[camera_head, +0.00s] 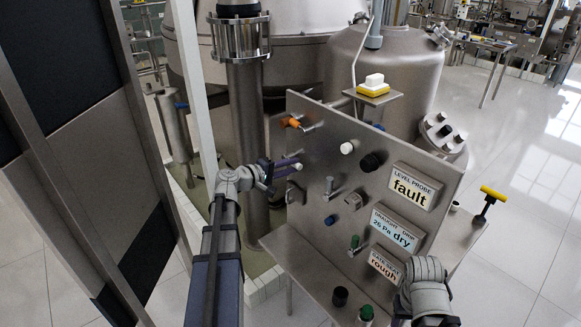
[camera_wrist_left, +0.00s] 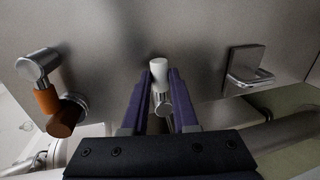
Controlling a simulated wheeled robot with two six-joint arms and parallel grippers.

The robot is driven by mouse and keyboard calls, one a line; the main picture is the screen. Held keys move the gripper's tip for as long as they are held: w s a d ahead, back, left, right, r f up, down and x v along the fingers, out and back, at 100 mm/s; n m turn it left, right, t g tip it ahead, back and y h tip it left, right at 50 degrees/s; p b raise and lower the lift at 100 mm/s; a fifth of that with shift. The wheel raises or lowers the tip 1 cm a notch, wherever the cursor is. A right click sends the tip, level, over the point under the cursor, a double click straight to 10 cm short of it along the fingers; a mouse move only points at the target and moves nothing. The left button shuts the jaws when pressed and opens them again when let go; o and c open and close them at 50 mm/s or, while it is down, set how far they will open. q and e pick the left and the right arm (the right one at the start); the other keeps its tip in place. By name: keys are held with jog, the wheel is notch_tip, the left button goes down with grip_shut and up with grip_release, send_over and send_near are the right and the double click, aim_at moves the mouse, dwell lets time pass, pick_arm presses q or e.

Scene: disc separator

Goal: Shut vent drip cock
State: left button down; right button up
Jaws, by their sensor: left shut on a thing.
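The orange valve (camera_wrist_left: 45,97) is close left of the fingers, a metal bracket (camera_wrist_left: 248,72) to the right. Black and green-topped knobs (camera_head: 366,312) stand on the lower shelf.

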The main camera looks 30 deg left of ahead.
pick_arm(q)
jog(key=c, duration=0.7)
grip_release()
jog(key=shift+s, duration=0.1)
jog(key=p+v, duration=0.1)
jog(key=v, duration=0.6)
jog(key=shift+s+a+r, duration=0.1)
jog(key=shift+s+a, duration=0.05)
jog(key=shift+s, duration=0.15)
